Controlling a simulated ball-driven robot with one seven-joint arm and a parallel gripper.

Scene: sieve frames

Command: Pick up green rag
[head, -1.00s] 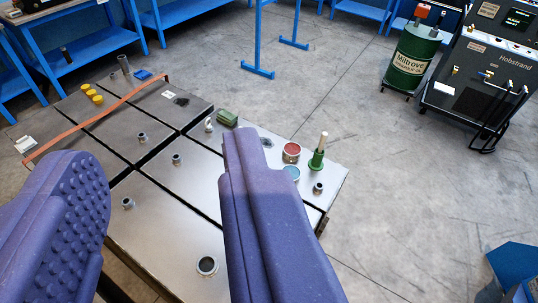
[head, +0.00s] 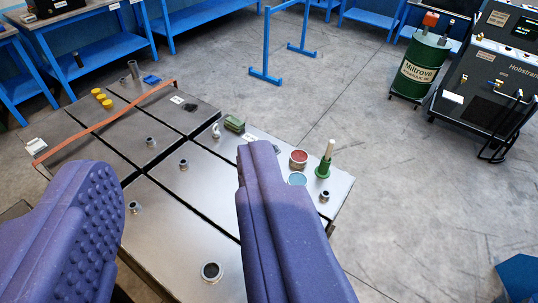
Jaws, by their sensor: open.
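A small green folded bundle (head: 234,124), which looks like the green rag, lies on the far right part of the metal table (head: 185,230). My gripper (head: 172,168) is open and empty, with one purple finger at the left and one in the middle of the view. The rag lies beyond the tip of the middle finger, just left of it and apart from it. That finger hides part of the table's right side.
A white curved piece (head: 216,130) stands just left of the rag. A red-topped tin (head: 298,158), a blue-topped tin (head: 297,179) and a green-based wooden-handled tool (head: 325,160) stand to its right. An orange strap (head: 105,122) crosses the table's far left. Open floor lies right.

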